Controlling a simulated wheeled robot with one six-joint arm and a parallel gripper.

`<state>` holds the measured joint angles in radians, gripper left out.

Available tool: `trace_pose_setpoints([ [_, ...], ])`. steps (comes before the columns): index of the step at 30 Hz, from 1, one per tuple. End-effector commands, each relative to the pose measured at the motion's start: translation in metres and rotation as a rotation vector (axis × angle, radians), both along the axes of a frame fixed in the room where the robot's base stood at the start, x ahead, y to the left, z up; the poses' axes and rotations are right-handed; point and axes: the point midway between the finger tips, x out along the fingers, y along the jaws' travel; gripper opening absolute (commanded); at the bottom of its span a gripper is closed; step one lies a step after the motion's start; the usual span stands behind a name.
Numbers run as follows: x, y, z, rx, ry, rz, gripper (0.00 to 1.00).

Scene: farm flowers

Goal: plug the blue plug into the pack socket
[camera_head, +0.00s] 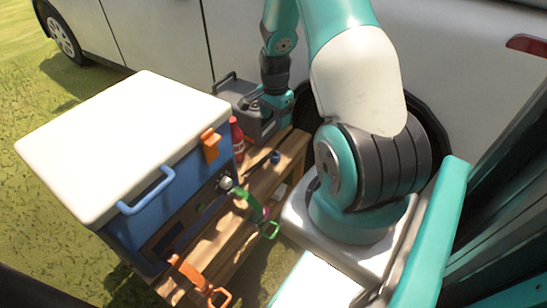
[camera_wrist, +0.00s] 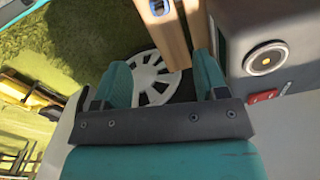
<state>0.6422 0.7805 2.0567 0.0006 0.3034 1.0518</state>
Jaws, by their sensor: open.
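The grey pack (camera_head: 250,108) stands at the far end of the wooden bench; in the wrist view it fills the right side (camera_wrist: 290,25). Its round socket (camera_wrist: 265,58) faces the wrist camera, with a red part (camera_wrist: 263,97) below it. A small blue piece (camera_wrist: 160,7), apparently the blue plug, lies on a wooden slat at the top of the wrist view. A dark blue piece (camera_head: 275,157) on the bench in the head view may be the same. My gripper (camera_wrist: 160,65) is open and empty, its fingers apart beside the pack; its tips are unclear in the head view.
A blue cooler (camera_head: 195,180) with a white lid stands left of the bench (camera_head: 228,228). A red bottle (camera_head: 237,140) and green and orange straps (camera_head: 190,272) are close by. A white van (camera_head: 170,35) is behind; its wheel (camera_wrist: 152,75) shows beyond my fingers.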

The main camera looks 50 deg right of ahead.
Motion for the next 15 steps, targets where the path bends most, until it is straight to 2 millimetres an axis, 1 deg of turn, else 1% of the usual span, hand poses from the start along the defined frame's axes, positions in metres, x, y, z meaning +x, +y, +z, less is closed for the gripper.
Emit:
trace_pose_setpoints([
  [5,0.000,0.001,-0.033,0.003,0.004,0.002,0.66],
  [12,0.001,0.003,-0.086,0.003,0.004,0.005,0.66],
  [15,0.001,0.003,-0.104,0.002,0.003,0.006,0.66],
])
